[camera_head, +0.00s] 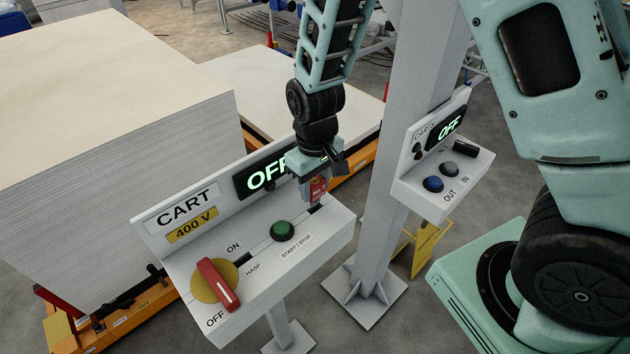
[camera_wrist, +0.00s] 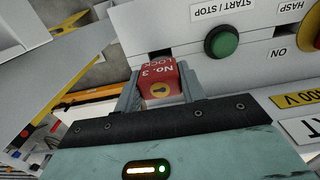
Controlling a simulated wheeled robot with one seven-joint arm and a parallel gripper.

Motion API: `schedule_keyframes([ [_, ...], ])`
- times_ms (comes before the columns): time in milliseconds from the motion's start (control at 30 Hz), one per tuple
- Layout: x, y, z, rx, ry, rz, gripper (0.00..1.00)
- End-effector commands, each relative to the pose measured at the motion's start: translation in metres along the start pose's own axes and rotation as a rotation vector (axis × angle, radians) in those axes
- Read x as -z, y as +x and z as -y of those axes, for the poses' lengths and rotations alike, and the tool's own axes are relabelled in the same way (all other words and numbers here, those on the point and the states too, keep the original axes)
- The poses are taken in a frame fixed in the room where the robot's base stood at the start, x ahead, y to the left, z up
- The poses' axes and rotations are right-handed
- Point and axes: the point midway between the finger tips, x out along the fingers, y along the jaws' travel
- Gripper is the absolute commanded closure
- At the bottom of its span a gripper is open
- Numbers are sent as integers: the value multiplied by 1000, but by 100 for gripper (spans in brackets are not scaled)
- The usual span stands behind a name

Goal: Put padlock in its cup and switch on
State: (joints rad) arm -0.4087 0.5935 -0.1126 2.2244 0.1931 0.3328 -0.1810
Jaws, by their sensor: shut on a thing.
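My gripper (camera_head: 313,185) is shut on the red padlock (camera_head: 319,187) above the right end of the CART 400 V control box (camera_head: 280,264). In the wrist view the padlock (camera_wrist: 162,78), marked "No. 3 LOCK" with a brass keyhole, sits between my fingers (camera_wrist: 158,90). A dark opening (camera_head: 316,209) in the box top lies close beneath it; I cannot tell whether they touch or whether this is the cup. The red rotary handle (camera_head: 218,283) on a yellow disc has its lower end near OFF. The display (camera_head: 265,176) reads OFF.
A green START/STOP button (camera_head: 283,231) is close to my gripper; a dark HASP slot (camera_head: 243,259) lies further left. A grey post (camera_head: 393,170) carries a second panel (camera_head: 440,180), also showing OFF. Stacked boards (camera_head: 110,150) fill the left.

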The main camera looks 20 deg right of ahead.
Motion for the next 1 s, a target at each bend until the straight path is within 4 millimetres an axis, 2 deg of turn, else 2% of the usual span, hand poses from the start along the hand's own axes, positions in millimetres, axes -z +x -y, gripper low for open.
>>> schedule_keyframes([
  [333, 0, 1, 0, 0, 0, -1, 86],
  [1000, 0, 27, 0, 0, -1, -1, 86],
])
